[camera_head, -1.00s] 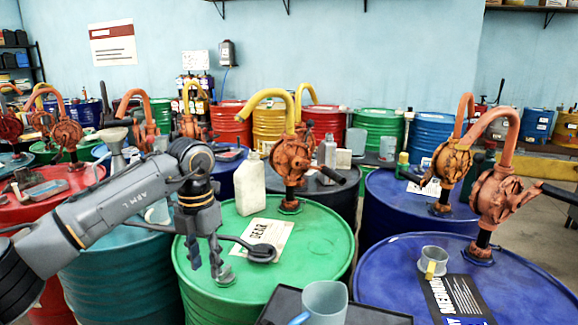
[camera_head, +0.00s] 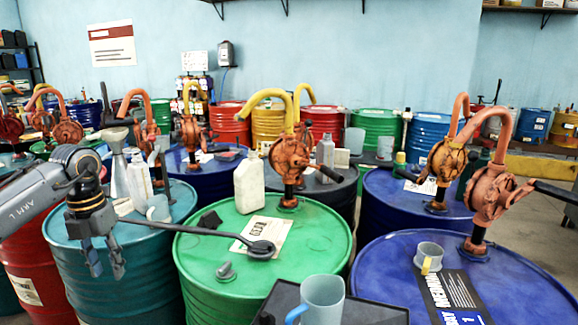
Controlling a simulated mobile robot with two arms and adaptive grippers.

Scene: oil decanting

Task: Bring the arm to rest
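My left arm comes in from the left, and its gripper (camera_head: 104,270) hangs fingers down in front of the teal drum (camera_head: 150,262). The two fingers are apart with nothing between them. The green drum (camera_head: 215,292) stands to the right of the gripper. A long dark bar with a round end (camera_head: 262,249), which looks like a bung wrench, lies across the green drum's top over a paper label. A small grey bung-like piece (camera_head: 226,270) sits near the drum's front rim. My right gripper is not in view.
A white bottle (camera_head: 249,183) and an orange hand pump (camera_head: 290,160) stand on the green drum. A grey-blue mug (camera_head: 322,298) stands on a dark tray in front. A blue drum (camera_head: 400,265) at right holds a cup (camera_head: 429,256) and a pump. Many drums crowd behind.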

